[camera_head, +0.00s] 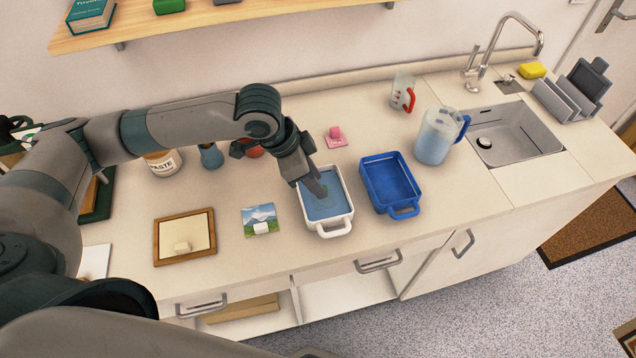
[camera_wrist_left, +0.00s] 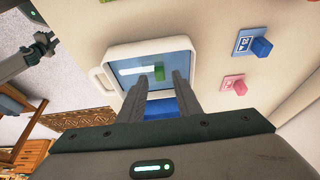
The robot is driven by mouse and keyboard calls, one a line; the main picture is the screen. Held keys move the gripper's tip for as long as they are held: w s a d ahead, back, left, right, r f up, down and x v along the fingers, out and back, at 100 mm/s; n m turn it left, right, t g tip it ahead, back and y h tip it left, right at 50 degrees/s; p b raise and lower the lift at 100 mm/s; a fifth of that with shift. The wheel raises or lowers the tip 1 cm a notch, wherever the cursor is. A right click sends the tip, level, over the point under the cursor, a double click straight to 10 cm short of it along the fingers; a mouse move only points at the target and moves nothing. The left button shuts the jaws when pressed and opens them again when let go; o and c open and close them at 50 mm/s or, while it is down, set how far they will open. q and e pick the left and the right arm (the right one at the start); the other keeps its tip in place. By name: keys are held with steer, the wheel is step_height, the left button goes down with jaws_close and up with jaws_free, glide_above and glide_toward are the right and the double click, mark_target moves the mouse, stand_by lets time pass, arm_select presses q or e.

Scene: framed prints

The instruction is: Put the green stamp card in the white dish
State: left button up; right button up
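The white dish (camera_head: 346,222) stands on the counter with blue liquid in it; it also shows in the left wrist view (camera_wrist_left: 112,54). A green block with a white strip beside it, apparently the green stamp card (camera_wrist_left: 160,72), shows inside the dish in the left wrist view. In the head view my left gripper hides it. My left gripper (camera_head: 320,190) points down into the dish. Its fingers (camera_wrist_left: 161,78) are apart, with the green block seen between the tips and no clear contact. Part of my right arm, apparently its gripper (camera_wrist_left: 45,45), shows at the left wrist view's edge.
A blue tray (camera_head: 410,214) stands right of the dish. A picture card (camera_head: 259,218) and a framed board (camera_head: 165,240) lie left. A jug (camera_head: 436,140) stands by the sink.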

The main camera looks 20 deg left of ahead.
arm_select(q)
steer(key=v, duration=1)
steer(key=shift+b, duration=0.45)
